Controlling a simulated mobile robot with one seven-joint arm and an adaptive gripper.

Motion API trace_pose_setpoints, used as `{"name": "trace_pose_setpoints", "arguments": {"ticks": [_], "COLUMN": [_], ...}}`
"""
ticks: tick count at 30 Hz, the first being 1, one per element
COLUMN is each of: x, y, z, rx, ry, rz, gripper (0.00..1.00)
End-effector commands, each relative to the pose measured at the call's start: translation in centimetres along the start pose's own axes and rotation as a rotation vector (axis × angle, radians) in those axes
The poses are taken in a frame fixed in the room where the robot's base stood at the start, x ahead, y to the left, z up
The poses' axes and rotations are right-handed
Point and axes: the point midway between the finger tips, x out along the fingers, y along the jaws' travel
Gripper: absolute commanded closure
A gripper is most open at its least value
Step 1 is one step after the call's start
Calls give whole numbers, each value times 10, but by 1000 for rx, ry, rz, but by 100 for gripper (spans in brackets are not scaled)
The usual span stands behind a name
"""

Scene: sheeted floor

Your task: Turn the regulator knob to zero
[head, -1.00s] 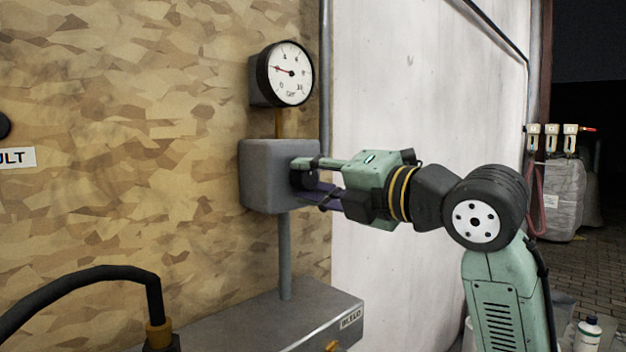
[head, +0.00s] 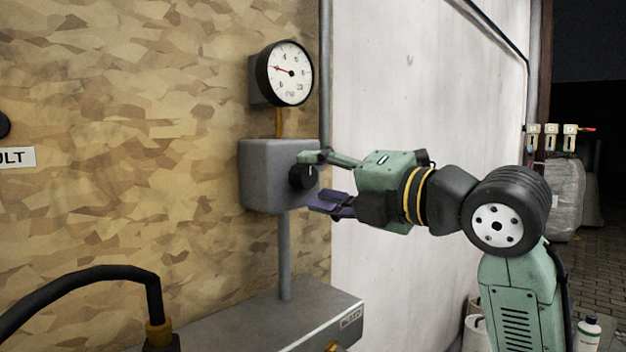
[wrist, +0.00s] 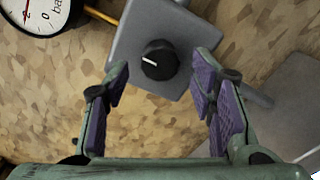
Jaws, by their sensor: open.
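The regulator is a grey box (head: 262,178) on the wooden wall, with a black round knob (head: 302,178) on its front face. In the wrist view the knob (wrist: 159,60) shows a white pointer line, pointing left and slightly up in that picture. My gripper (head: 318,180) is open in front of the knob, with one finger above it and one below it. A round white gauge (head: 290,73) above the box has a red needle pointing left and slightly up.
A grey metal box (head: 290,318) with a label sits below, joined to the regulator by a pipe (head: 285,255). A black hose (head: 85,278) curves at the lower left. A pale wall (head: 420,110) lies behind my arm. A white bottle (head: 587,333) stands at the lower right.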

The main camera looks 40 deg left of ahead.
Motion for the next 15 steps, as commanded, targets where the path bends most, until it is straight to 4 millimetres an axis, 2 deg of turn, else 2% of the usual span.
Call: {"name": "trace_pose_setpoints", "arguments": {"ticks": [9, 15], "x": [-68, -95], "y": [0, 0], "z": [1, 0], "rx": [0, 0], "ry": [-3, -1], "rz": [-1, -1], "gripper": [49, 49]}}
